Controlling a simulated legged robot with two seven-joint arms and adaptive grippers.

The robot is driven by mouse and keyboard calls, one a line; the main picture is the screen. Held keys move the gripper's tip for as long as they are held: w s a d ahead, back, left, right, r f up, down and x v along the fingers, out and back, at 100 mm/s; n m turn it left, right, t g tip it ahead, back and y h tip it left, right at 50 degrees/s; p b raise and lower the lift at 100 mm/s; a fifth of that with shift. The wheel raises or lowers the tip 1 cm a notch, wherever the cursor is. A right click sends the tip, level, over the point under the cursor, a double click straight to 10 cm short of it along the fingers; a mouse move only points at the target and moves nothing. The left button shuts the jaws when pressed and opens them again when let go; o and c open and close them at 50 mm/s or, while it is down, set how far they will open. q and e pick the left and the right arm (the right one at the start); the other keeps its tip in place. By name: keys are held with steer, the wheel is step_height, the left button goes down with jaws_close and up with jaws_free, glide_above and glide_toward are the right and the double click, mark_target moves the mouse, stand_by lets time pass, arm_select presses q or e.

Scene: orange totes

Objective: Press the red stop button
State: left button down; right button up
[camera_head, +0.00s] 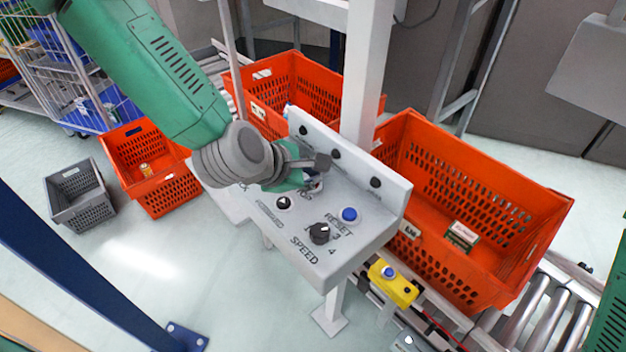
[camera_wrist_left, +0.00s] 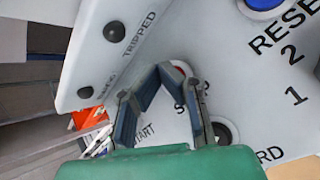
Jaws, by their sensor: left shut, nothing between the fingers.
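The grey control panel (camera_head: 345,250) stands in the middle of the head view. My left gripper (camera_head: 316,168) is over its middle, with the fingers shut and nothing between them. In the left wrist view the gripper (camera_wrist_left: 172,74) points at the panel, its fingertips at the red button (camera_wrist_left: 181,71). In the head view the gripper covers the red button. My right gripper is out of view.
A blue reset button (camera_head: 349,214), black speed knob (camera_head: 319,233) and black forward switch (camera_head: 283,202) sit near the gripper. The panel's raised back edge (camera_head: 390,190) stands behind. Orange totes (camera_head: 500,185) lie on the conveyor beyond; a yellow box (camera_head: 393,284) is at lower right.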

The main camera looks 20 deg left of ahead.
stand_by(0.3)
arm_select(q)
steer(key=shift+r+p, duration=0.8)
steer(key=shift+r, duration=0.05)
step_height(320, 180, up, 5)
steer(key=p, duration=0.4)
steer(key=shift+r, duration=0.1)
stand_by(0.6)
